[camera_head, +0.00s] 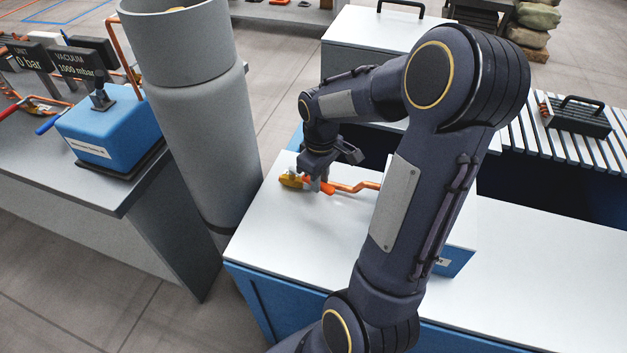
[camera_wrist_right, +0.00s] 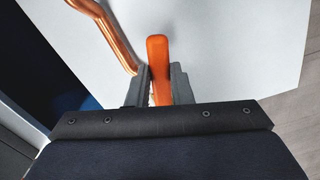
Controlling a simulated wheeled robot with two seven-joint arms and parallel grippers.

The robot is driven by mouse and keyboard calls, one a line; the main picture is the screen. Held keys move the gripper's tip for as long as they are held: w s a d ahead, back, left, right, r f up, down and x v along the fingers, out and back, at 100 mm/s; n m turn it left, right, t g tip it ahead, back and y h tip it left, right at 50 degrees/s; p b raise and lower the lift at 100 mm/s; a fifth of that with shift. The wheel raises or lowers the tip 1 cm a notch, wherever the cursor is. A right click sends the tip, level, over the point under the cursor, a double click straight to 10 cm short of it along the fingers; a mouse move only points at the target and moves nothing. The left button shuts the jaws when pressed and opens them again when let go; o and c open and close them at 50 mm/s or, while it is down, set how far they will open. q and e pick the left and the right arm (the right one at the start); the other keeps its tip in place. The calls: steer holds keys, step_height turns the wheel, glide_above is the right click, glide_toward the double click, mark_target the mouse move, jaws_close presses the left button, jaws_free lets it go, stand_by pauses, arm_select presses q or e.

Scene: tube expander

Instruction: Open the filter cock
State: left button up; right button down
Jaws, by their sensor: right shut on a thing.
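The filter cock (camera_head: 291,181) is a brass-coloured fitting at the left end of a copper pipe (camera_head: 352,187), above the white tabletop. Its handle (camera_head: 321,186) is orange. My right gripper (camera_head: 319,180) is at the handle from above. In the right wrist view the orange handle (camera_wrist_right: 158,70) stands between the two fingers of my right gripper (camera_wrist_right: 159,88), which is shut on it. The copper pipe (camera_wrist_right: 112,35) passes to the left of the fingers there. The brass body is hidden in the wrist view. My left gripper is not in view.
A tall grey cylinder (camera_head: 205,130) stands left of the white table (camera_head: 270,235). A slatted surface (camera_head: 560,140) with a black-handled block (camera_head: 577,115) lies at right.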

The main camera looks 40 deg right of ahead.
steer(key=shift+w+d+n, duration=0.25)
steer(key=shift+d+n, duration=0.45)
steer(key=shift+n, duration=0.2)
steer(key=shift+w+d+n, duration=0.2)
steer(key=shift+d+n, duration=0.45)
steer(key=shift+n, duration=0.25)
steer(key=c, duration=1.3)
jaws_free()
steer(key=shift+r, duration=0.1)
step_height(320, 180, up, 8)
steer(key=shift+f+p, duration=0.15)
steer(key=shift+p, duration=0.2)
steer(key=s+a+m+t+y, duration=0.1)
steer(key=s+a+m+t, duration=0.1)
steer(key=s+a, duration=0.2)
steer(key=s+a+r+m+t+y, duration=0.1)
steer(key=s+a, duration=0.3)
steer(key=a, duration=0.6)
steer(key=s+a+r+m+t+y, duration=0.1)
steer(key=s+a+m+t, duration=0.1)
steer(key=s+a+m, duration=0.2)
steer(key=shift+s+a+r+t+y, duration=0.1)
steer(key=shift+s+a+t+y, duration=0.1)
steer(key=shift+a, duration=0.7)
steer(key=shift+s+a+t+y, duration=0.1)
steer(key=shift+a+t+y, duration=0.1)
steer(key=shift+a, duration=0.7)
